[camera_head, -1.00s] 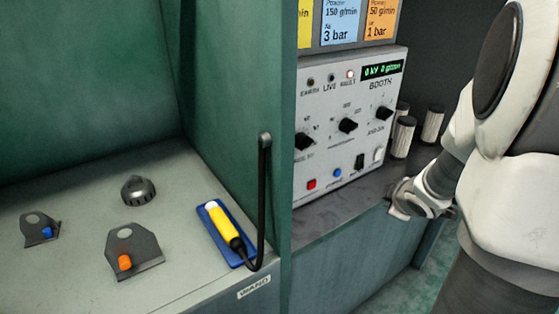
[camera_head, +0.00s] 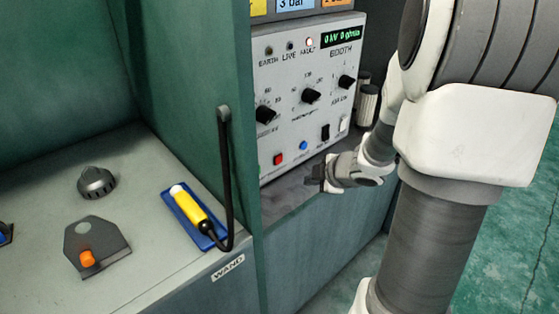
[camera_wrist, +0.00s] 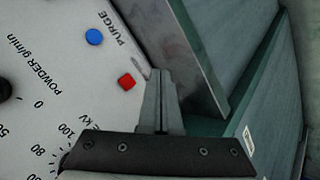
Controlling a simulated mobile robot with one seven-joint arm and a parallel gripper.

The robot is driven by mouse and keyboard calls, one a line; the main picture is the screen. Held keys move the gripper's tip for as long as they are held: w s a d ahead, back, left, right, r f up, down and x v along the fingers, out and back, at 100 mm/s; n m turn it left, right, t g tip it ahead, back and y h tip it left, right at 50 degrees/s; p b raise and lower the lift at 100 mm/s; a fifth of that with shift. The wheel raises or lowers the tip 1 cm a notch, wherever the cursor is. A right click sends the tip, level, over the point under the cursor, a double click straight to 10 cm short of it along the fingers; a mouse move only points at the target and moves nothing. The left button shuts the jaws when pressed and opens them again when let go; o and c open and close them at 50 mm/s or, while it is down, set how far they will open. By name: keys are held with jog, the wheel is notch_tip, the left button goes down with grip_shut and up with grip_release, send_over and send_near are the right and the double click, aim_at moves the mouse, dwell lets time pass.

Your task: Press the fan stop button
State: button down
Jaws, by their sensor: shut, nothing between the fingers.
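The grey BOOTH control panel (camera_head: 290,120) stands in the middle of the head view. A small red button (camera_head: 278,159) sits at its lower left, with a blue button (camera_head: 303,145) to its right. In the wrist view, the red button (camera_wrist: 127,81) lies just left of the fingertips, and the blue button (camera_wrist: 94,37) is farther up, near the word PURGE. Any label by the red button is hidden or unreadable. My gripper (camera_head: 316,180) is shut and empty, low in front of the panel; its fingers (camera_wrist: 160,76) show apart from the red button.
A green wall edge (camera_head: 246,120) borders the panel's left. A wand (camera_head: 197,212) lies on a blue rest with a black hose (camera_head: 226,170) rising beside it. A black switch (camera_head: 325,132) and knobs stick out of the panel. The grey ledge (camera_head: 285,200) below is clear.

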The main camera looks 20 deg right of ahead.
jog(key=w+a, duration=0.1)
jog(key=w, duration=0.1)
jog(key=w+a, duration=0.1)
jog(key=w, duration=0.4)
jog(key=shift+w+a, duration=0.3)
jog(key=shift+a, duration=0.1)
jog(key=shift+w, duration=0.1)
dwell(1.6)
jog(key=shift+w+a, duration=0.15)
jog(key=shift+w, duration=0.15)
jog(key=shift+w+a+p, duration=0.15)
jog(key=shift+w+p, duration=0.2)
jog(key=shift+w, duration=0.05)
dwell(0.7)
jog(key=shift+s, duration=0.15)
jog(key=shift+s+d, duration=0.25)
jog(key=shift+s, duration=0.4)
jog(key=shift+s+d, duration=0.1)
jog(key=shift+s, duration=0.05)
jog(key=shift+s+d, duration=0.25)
jog(key=shift+s, duration=0.5)
jog(key=shift+s+d, duration=0.3)
jog(key=shift+s, duration=0.45)
jog(key=shift+s+d, duration=0.25)
jog(key=shift+s, duration=0.5)
